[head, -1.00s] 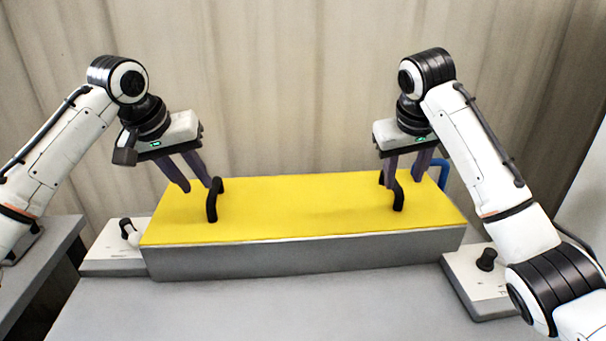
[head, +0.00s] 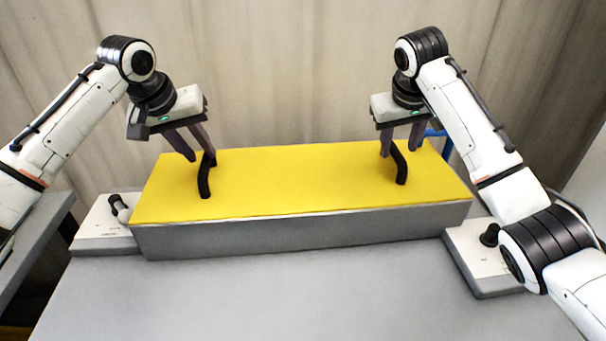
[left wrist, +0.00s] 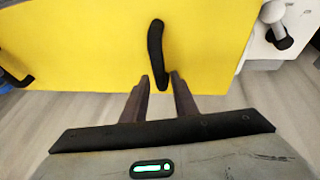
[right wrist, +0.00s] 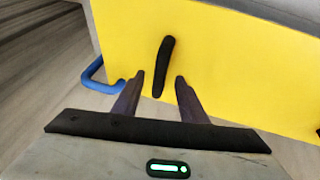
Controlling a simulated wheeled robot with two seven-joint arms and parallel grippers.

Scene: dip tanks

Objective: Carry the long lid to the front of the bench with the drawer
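The long yellow lid (head: 300,185) lies on top of a long grey tank (head: 300,232). It has two black bar handles, a left handle (head: 203,182) and a right handle (head: 400,170). My left gripper (head: 203,157) is open at the far end of the left handle; in the left wrist view the handle's near end (left wrist: 158,65) shows between the fingers. My right gripper (head: 400,153) is open at the right handle, whose end (right wrist: 162,75) shows between its fingers in the right wrist view. Neither gripper visibly clamps a handle. No drawer is in view.
A grey surface (head: 290,300) in front of the tank is clear. White plates with dark knobs flank the tank, one at left (head: 98,232) and one at right (head: 485,270). A blue bar (head: 440,140) stands behind the tank's right end. A curtain hangs behind.

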